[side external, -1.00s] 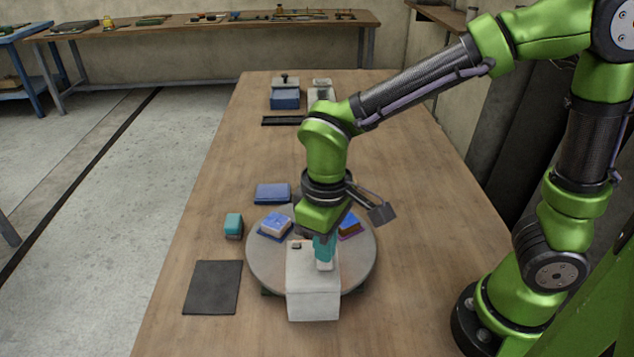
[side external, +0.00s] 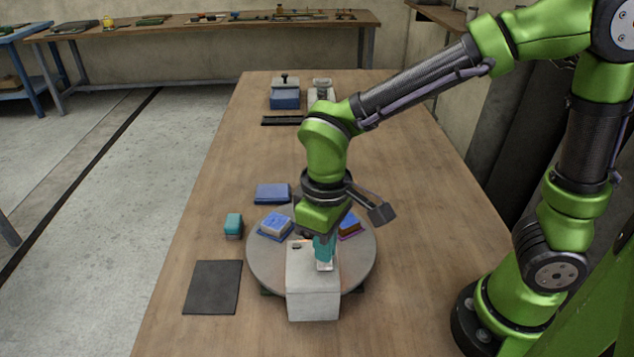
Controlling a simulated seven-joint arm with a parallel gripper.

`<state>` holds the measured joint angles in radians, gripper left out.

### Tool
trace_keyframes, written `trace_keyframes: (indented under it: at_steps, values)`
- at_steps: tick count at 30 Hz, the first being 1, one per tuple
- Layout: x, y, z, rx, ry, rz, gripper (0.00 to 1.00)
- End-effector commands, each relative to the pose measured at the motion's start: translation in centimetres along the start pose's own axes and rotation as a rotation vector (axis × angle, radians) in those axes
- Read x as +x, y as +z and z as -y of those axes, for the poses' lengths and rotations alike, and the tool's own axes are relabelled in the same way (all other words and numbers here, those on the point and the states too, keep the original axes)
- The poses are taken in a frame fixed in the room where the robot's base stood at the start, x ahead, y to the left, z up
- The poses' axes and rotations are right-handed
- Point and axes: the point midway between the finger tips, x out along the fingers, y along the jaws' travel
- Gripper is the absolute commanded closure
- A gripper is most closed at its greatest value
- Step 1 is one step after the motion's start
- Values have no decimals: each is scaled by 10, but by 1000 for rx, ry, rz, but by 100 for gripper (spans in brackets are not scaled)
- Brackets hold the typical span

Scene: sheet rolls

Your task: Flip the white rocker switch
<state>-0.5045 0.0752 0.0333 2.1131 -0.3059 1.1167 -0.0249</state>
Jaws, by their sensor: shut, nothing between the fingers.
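A pale grey-white box (side external: 313,295) stands at the front edge of the round grey turntable (side external: 265,268). My gripper (side external: 325,262), with teal fingers, points down over the right part of the box's top. Its fingers are shut with nothing between them. A small white piece (side external: 325,267), apparently the white rocker switch, shows right at the fingertips. The fingers partly hide it, and I cannot tell which way it is tilted or whether they touch it. A small dark part (side external: 297,246) sits on the top's back left.
Blue blocks (side external: 276,224) and (side external: 349,224) lie on the turntable behind the box. A teal block (side external: 233,225), a blue pad (side external: 272,194) and a dark mat (side external: 212,287) lie to the left.

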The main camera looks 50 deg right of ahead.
Motion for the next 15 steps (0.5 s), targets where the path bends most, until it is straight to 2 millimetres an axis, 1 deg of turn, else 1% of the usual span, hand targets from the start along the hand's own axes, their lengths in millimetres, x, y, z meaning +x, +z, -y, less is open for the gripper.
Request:
trace_keyframes:
  at_steps: [15]
  values:
    - [5,0,0,0,0,1,100]
